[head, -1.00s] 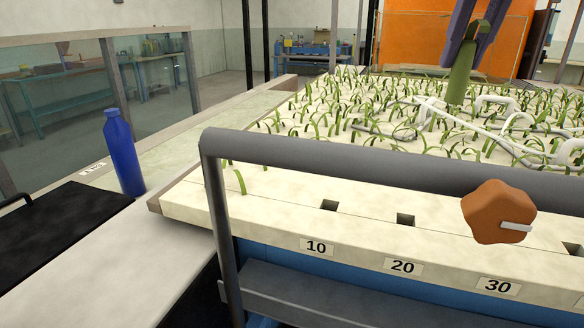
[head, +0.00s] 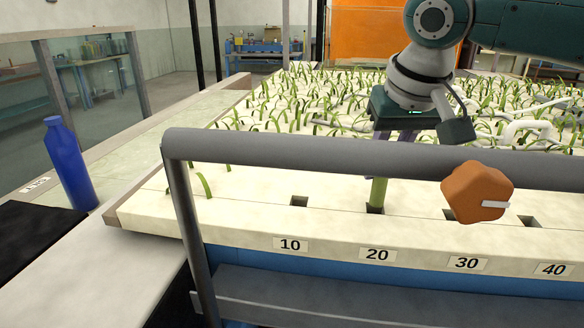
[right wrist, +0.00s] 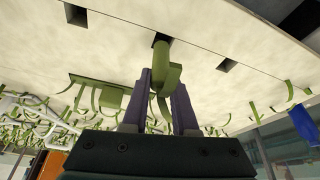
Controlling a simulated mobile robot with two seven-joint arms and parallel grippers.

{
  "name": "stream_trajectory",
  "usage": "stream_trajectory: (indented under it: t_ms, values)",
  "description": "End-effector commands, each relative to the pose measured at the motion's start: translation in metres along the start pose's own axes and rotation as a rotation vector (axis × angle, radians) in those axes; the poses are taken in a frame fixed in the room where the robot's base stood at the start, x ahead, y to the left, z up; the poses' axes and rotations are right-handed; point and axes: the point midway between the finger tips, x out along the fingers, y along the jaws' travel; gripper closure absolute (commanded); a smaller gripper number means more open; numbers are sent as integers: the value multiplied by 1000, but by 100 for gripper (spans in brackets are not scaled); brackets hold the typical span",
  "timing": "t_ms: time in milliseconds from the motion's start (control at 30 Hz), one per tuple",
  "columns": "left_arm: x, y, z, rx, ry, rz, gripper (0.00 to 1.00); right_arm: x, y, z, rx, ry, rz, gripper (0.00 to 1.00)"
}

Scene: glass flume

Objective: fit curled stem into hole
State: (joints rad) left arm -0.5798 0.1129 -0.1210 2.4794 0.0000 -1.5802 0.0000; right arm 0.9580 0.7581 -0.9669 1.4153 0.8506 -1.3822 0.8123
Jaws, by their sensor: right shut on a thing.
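The curled stem (head: 378,192) is a thick green piece, upright at the hole (head: 375,209) above the label 20. Its lower end meets the hole; I cannot tell how deep it sits. In the right wrist view the stem (right wrist: 160,62) reaches the dark square hole (right wrist: 161,38), and its curled part lies between the purple fingers. My right gripper (head: 398,137) is shut on the stem, pointing down behind the grey rail, which hides the fingertips. My left gripper is not in view.
A grey rail (head: 300,145) with an orange knob (head: 477,192) crosses in front of the holes. Other holes (head: 299,201) beside it are empty. Green curled strips and white pipes (head: 530,130) cover the bed behind. A blue bottle (head: 68,165) stands left.

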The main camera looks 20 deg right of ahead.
Motion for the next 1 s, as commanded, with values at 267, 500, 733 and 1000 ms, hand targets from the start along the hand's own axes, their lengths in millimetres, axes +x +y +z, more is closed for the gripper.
stream_trajectory:
  t_ms: [267,500,733,1000]
  values:
    - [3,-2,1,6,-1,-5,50,34,0,14,-1,-1,-1,100]
    - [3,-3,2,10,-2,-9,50,35,0,14,-1,0,-1,100]
    - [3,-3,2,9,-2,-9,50,37,0,15,-1,0,0,63]
    - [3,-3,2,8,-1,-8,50,37,0,15,-1,0,0,43]
